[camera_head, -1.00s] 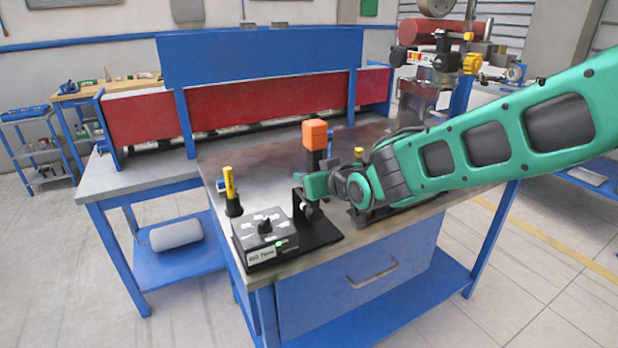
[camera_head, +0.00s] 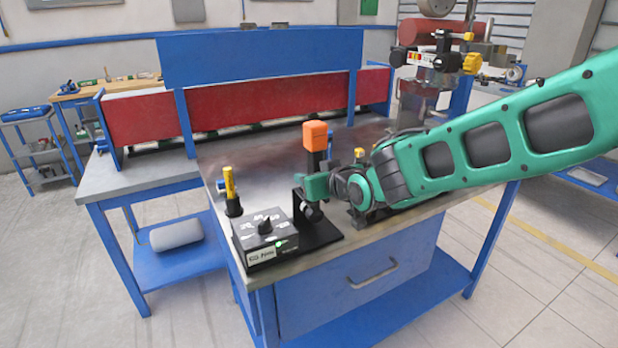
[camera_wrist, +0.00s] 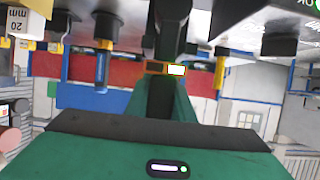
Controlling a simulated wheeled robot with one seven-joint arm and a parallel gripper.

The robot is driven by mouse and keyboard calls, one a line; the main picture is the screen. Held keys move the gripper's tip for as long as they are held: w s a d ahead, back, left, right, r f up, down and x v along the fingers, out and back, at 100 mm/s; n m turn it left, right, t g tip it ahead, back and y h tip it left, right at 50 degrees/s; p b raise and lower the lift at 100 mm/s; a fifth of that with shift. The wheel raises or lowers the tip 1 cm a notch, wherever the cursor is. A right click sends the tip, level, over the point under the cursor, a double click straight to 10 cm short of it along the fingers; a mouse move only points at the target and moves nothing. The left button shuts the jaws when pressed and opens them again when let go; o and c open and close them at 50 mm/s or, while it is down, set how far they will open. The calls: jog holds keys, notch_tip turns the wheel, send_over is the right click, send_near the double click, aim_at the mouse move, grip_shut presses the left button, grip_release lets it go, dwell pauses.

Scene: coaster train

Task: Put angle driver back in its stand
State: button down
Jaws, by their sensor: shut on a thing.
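The angle driver (camera_head: 315,135) stands upright in the head view, with an orange block on top and a black body below. My gripper (camera_head: 315,186) is shut on its lower body. In the wrist view the driver (camera_wrist: 165,45) appears as a dark shaft with an orange band and a small lit display, in front of my green gripper body. The black stand (camera_head: 322,236), a base plate with an upright bracket, is directly beneath the gripper. The driver's lower end is at the bracket; I cannot tell whether it is seated, as my gripper hides part of it.
A grey control box (camera_head: 264,240) with a knob stands left of the stand. A yellow-handled tool (camera_head: 230,190) stands upright in a black holder behind the box. The metal tabletop (camera_head: 255,160) is clear towards the back. A blue panel (camera_head: 260,57) rises behind.

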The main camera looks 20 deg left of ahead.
jog(key=shift+f, duration=0.5)
dwell(0.8)
